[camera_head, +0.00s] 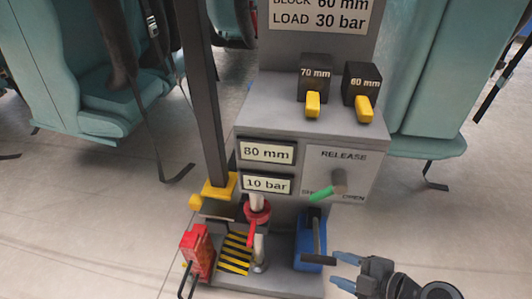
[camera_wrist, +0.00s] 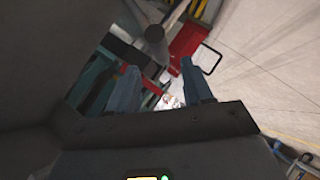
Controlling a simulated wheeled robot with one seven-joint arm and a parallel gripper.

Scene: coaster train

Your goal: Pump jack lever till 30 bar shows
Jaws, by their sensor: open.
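The pressure display (camera_head: 267,183) reads 10 bar. A blue jack pump (camera_head: 303,237) stands at the lower right of the grey stand. Its lever (camera_head: 317,236) rises from it, with a dark grip at the near end. My gripper (camera_head: 336,270) is open and empty, just right of the pump and apart from the lever. In the wrist view my gripper (camera_wrist: 159,66) shows two spread fingers with nothing held. A dark rod with a round end (camera_wrist: 156,36) shows beyond the fingertips; I cannot tell surely whether it is the lever.
A display (camera_head: 266,151) above reads 80 mm. The release panel (camera_head: 352,170) has a green-handled lever (camera_head: 327,191). Blocks marked 70 mm (camera_head: 316,72) and 60 mm (camera_head: 362,80) sit on top. A red device (camera_head: 198,250) stands at left. Seats flank the stand; right floor is clear.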

